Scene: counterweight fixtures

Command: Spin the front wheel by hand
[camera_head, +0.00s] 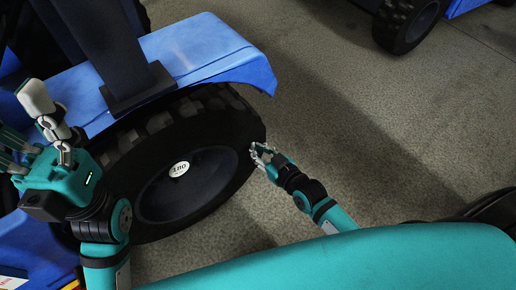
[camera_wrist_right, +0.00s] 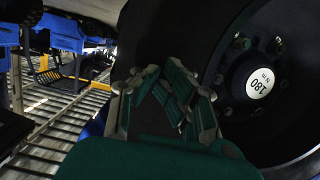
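The front wheel of a blue vehicle, with a black lugged tyre (camera_head: 222,124) and dark hub (camera_head: 203,187), stands at centre left in the head view. A white round label (camera_head: 179,169) reading 180 sits on the hub. In the wrist view, the hub label (camera_wrist_right: 260,83) is at the right. My right gripper (camera_head: 258,152) is at the tyre's right edge; its fingers bend inward, and I cannot tell whether they touch the tyre or are closed. My left gripper (camera_head: 28,128) is raised left of the wheel, fingers spread, empty.
A blue fender (camera_head: 205,50) overhangs the wheel's top. Another black wheel (camera_head: 405,25) stands at the back right. The grey floor (camera_head: 370,125) right of the wheel is clear. The wrist view shows blue machinery (camera_wrist_right: 62,35) and slatted flooring (camera_wrist_right: 65,115) at left.

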